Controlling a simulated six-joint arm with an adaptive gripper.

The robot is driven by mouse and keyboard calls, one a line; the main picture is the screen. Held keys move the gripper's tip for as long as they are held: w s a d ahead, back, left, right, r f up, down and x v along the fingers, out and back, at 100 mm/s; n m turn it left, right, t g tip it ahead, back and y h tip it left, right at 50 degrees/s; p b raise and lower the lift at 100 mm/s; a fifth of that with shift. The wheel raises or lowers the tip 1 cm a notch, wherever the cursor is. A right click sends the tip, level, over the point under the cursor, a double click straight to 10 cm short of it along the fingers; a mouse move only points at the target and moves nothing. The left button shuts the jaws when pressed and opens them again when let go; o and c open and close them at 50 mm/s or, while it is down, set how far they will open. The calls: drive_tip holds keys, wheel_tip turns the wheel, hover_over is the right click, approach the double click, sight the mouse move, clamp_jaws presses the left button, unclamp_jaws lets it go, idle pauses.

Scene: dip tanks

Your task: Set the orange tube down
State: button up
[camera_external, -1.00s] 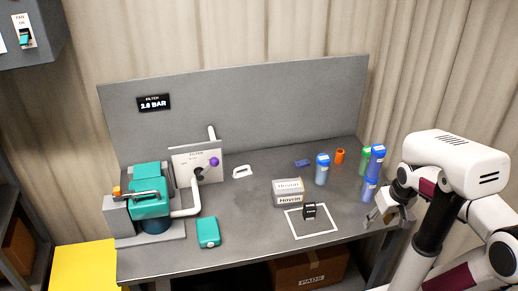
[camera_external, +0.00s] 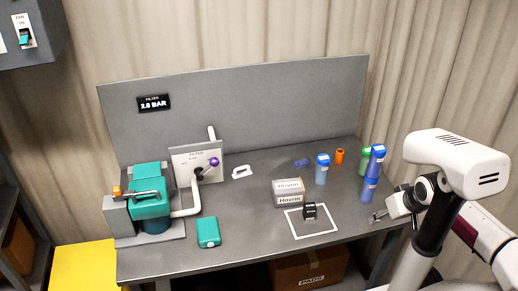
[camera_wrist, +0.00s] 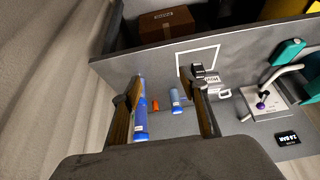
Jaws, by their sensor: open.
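The orange tube (camera_external: 340,156) is a short orange cylinder near the back right of the grey bench, seemingly upright, beside a blue-capped bottle. It also shows small in the wrist view (camera_wrist: 155,104), between my two fingers but farther off. My gripper (camera_external: 379,215) is at the bench's right front edge, apart from the orange tube. In the wrist view my gripper (camera_wrist: 166,84) has its fingers wide apart, with nothing held between them.
A blue-capped bottle (camera_external: 322,169), a green-capped one (camera_external: 364,161) and stacked-looking blue containers (camera_external: 370,188) stand at right. A grey Hovron box (camera_external: 288,194) and a black item (camera_external: 309,211) in a white square outline sit mid-bench. Teal pump (camera_external: 150,190) at left.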

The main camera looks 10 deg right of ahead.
drive_tip(key=shift+w, duration=0.1)
drive_tip(key=w+d+r, duration=0.1)
drive_tip(key=w+r, duration=0.4)
drive_tip(key=w, duration=0.9)
drive_tip(key=n+g, duration=0.1)
drive_tip(key=n, duration=0.1)
hover_over(339, 156)
drive_tip(key=s+d, duration=0.2)
wheel_tip(339, 156, down, 17)
drive_tip(key=shift+w+a+f+y, duration=0.2)
drive_tip(key=shift+w+y, duration=0.05)
drive_tip(key=shift+y, duration=0.15)
drive_tip(key=shift+f, duration=0.2)
drive_tip(key=shift+x, duration=3.75)
